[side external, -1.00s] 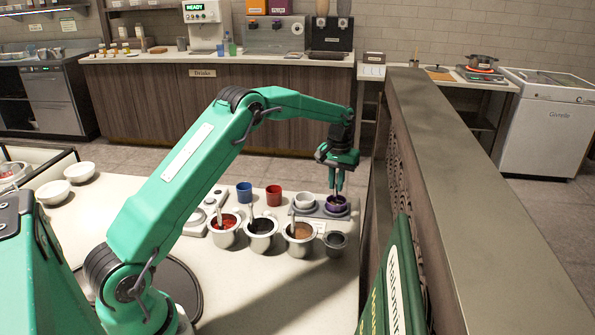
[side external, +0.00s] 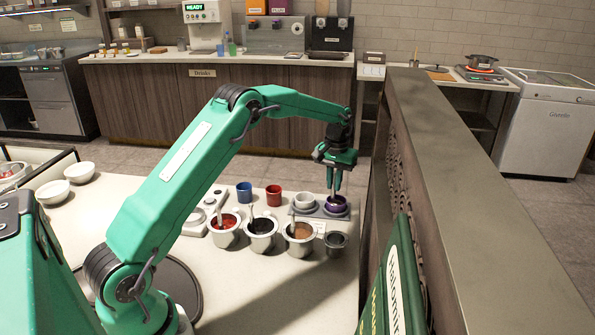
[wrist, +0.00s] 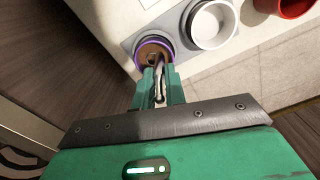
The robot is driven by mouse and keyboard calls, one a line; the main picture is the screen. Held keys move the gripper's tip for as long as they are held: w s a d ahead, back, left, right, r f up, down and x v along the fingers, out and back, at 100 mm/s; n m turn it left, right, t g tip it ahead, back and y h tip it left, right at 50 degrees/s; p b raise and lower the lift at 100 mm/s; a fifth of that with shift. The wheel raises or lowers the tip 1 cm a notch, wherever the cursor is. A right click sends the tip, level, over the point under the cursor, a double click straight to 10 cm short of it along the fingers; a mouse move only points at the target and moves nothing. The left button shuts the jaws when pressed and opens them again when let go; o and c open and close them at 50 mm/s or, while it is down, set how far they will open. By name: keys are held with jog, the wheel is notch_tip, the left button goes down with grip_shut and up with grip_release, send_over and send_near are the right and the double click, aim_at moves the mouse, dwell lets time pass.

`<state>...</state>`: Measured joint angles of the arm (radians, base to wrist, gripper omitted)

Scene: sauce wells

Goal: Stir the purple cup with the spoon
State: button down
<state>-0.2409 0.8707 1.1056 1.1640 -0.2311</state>
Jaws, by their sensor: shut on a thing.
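The purple cup (side external: 337,205) stands upright in a grey holder (side external: 312,211) at the right end of the counter. In the wrist view, the purple cup (wrist: 140,57) shows brown contents inside its rim. My gripper (side external: 334,182) is right above the cup, pointing down. It is shut on the spoon (wrist: 160,80), whose handle runs from the jaws into the cup. The spoon's bowl is hidden in the cup or its contents. In the wrist view my gripper (wrist: 160,101) covers the near edge of the cup.
A white cup (side external: 304,201) sits beside the purple one in the holder. Red (side external: 273,195) and blue (side external: 244,192) cups stand to the left. Three sauce wells, one with brown sauce (side external: 299,231), and a dark pot (side external: 335,243) are in front. A partition (side external: 440,180) rises on the right.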

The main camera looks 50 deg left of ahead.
jog(key=shift+r, duration=2.15)
jog(key=shift+r, duration=0.15)
